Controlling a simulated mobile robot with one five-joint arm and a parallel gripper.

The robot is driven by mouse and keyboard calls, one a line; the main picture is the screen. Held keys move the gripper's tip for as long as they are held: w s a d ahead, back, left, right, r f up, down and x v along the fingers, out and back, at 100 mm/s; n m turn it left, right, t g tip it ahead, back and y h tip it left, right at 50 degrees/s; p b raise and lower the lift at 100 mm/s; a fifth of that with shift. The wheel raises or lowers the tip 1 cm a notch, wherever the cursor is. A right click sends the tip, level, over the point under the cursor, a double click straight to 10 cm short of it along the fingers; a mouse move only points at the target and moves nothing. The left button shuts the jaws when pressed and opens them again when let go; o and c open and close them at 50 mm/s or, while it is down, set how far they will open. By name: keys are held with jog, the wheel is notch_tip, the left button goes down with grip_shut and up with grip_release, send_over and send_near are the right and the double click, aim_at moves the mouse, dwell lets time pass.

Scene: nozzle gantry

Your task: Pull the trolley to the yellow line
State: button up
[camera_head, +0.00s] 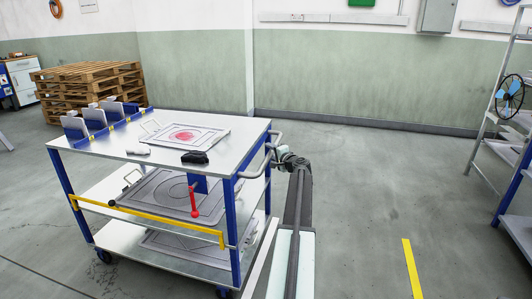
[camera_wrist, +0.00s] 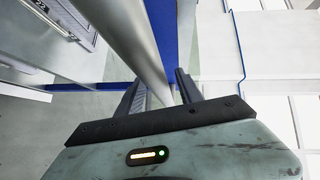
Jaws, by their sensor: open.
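The trolley (camera_head: 222,130) stands at left in the head view. It has a metal top, lower shelves and blue posts. Its grey tube handle (camera_head: 272,143) sticks out on its right side. My gripper (camera_head: 282,156) is at this handle; in the wrist view my gripper (camera_wrist: 158,82) is open, with the grey handle tube (camera_wrist: 140,40) running between its two dark fingers. I cannot tell whether either finger touches the tube. The yellow line (camera_head: 411,268) lies on the floor at right, apart from the trolley.
The trolley carries flat plates (camera_head: 185,137), a black item (camera_head: 194,158) and a yellow bar (camera_head: 150,217) along its front. Wooden pallets (camera_head: 85,85) stand behind left. A rack (camera_head: 510,150) stands at far right. The floor between trolley and rack is clear.

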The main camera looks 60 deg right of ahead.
jog(key=x, duration=0.2)
jog(key=shift+w+d, duration=0.2)
jog(key=shift+w, duration=0.2)
jog(key=shift+c, duration=0.3)
grip_shut()
jog(key=shift+f, duration=0.1)
dwell(0.7)
